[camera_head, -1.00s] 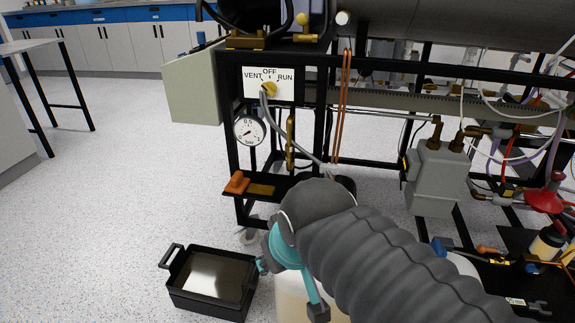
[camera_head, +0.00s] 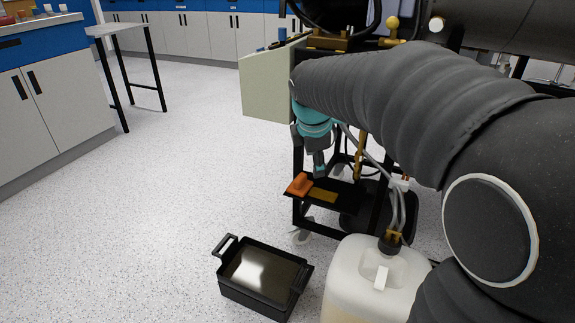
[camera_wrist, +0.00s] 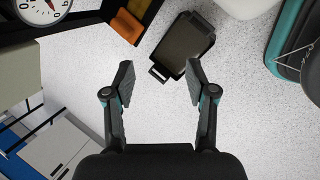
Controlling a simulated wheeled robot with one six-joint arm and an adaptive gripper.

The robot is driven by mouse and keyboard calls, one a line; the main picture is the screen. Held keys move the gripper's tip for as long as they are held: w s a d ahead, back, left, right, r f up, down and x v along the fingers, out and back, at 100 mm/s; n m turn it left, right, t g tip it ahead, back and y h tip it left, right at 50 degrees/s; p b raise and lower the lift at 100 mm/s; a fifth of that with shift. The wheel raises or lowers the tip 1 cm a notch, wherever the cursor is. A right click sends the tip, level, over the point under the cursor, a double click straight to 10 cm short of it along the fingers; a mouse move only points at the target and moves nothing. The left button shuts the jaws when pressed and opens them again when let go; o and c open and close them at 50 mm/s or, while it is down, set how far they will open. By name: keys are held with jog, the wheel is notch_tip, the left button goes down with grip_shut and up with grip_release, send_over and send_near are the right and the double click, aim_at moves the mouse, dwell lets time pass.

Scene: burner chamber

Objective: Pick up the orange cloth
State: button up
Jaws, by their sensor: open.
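The orange cloth (camera_head: 300,184) is a small folded bundle on the left end of a black shelf (camera_head: 343,200) on the rig's frame. In the wrist view the cloth (camera_wrist: 127,25) shows at the top, left of centre, beyond the left fingertip. My gripper (camera_head: 320,168) hangs from the arm just above and to the right of the cloth in the head view, apart from it. In the wrist view my gripper (camera_wrist: 158,84) is open, with nothing between its fingers.
A black tray (camera_head: 262,275) stands on the floor below the shelf. A whitish jug (camera_head: 365,285) stands to its right. A pale panel (camera_head: 268,82) juts from the frame near my arm. A pressure gauge (camera_wrist: 42,8) shows in the wrist view. Open floor lies left.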

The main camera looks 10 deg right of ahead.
jog(key=w+a+f+n, duration=0.1)
jog(key=w+f+n, duration=0.2)
jog(key=w+n, duration=0.3)
jog(key=w+a+f+n, duration=0.1)
jog(key=w+f+n, duration=0.2)
jog(key=w, duration=0.4)
jog(key=n+h, duration=0.1)
send_near(300, 177)
jog(key=x, duration=0.5)
jog(key=shift+w+d+b, duration=0.25)
jog(key=shift+d+b, duration=0.05)
jog(key=shift+b, duration=0.1)
jog(key=shift+a+b+x, duration=0.15)
jog(key=shift+b+x, duration=0.15)
jog(key=shift+x, duration=1)
jog(key=shift+a+b+x, duration=0.1)
jog(key=shift+b+x, duration=0.15)
jog(key=shift+x, duration=1.05)
jog(key=shift+s, duration=0.15)
jog(key=shift+c, duration=0.2)
jog(key=shift+g, duration=0.3)
grip_shut()
